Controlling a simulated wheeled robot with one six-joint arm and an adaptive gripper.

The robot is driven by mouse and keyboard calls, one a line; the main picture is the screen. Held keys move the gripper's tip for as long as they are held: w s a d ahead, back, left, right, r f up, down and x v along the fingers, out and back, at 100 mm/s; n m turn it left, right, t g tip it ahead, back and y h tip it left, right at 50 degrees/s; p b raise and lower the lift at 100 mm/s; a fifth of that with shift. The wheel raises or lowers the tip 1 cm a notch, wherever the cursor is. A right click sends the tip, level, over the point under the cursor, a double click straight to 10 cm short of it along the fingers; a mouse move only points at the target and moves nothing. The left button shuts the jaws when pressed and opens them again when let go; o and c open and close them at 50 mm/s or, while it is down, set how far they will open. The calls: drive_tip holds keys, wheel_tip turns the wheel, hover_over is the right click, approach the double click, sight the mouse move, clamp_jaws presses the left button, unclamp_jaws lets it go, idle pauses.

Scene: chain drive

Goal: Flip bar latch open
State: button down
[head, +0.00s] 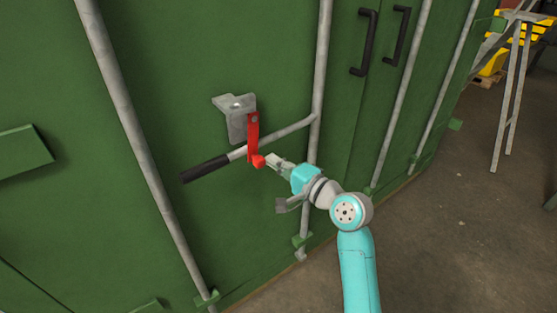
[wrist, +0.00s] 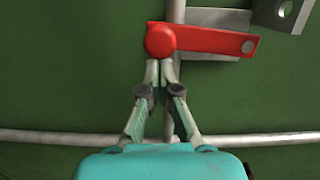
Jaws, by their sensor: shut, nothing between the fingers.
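The red bar latch (head: 253,137) hangs down from a grey bracket (head: 236,115) on the green door, with its round red knob at the lower end. It lies across the grey bar handle, which has a black grip (head: 205,169). In the wrist view the red latch (wrist: 205,40) runs sideways, knob at the left. My gripper (head: 270,159) is shut and empty, its fingertips close beside the knob. In the wrist view my gripper (wrist: 159,66) has its tips right at the knob's edge; I cannot tell if they touch.
Vertical grey rods (head: 120,95) run down the green doors on both sides of the latch. Black handles (head: 364,42) sit at the upper right. Open floor (head: 450,220) lies to the right, with a metal stand (head: 507,95) at the back.

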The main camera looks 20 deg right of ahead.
sight(234, 158)
drive_tip(key=shift+s+a+f+m, duration=0.15)
drive_tip(key=shift+s+a+m, duration=0.1)
drive_tip(key=shift+a+m, duration=0.5)
drive_tip(key=a+m, duration=0.2)
drive_tip(key=s+a+r+m+t, duration=0.1)
drive_tip(key=m, duration=0.1)
drive_tip(key=a+m, duration=0.2)
drive_tip(key=shift+s+a+r+m, duration=0.25)
drive_tip(key=shift+s+a+m, duration=0.1)
drive_tip(key=shift+s, duration=0.05)
drive_tip(key=shift+s+a+r+m+t+h, duration=0.15)
drive_tip(key=shift+s+a+r+m+t, duration=0.1)
drive_tip(key=shift+a+r+m, duration=0.75)
drive_tip(key=shift+s+a+r+m+t+h, duration=0.1)
drive_tip(key=shift+s+a+r+m+t, duration=0.15)
drive_tip(key=shift+a+r+m, duration=0.7)
drive_tip(key=shift+s+a+r+m+t+h, duration=0.2)
drive_tip(key=shift+a+r+m, duration=0.35)
drive_tip(key=shift+r, duration=0.8)
drive_tip(key=shift+s+r, duration=0.1)
drive_tip(key=shift+r, duration=0.1)
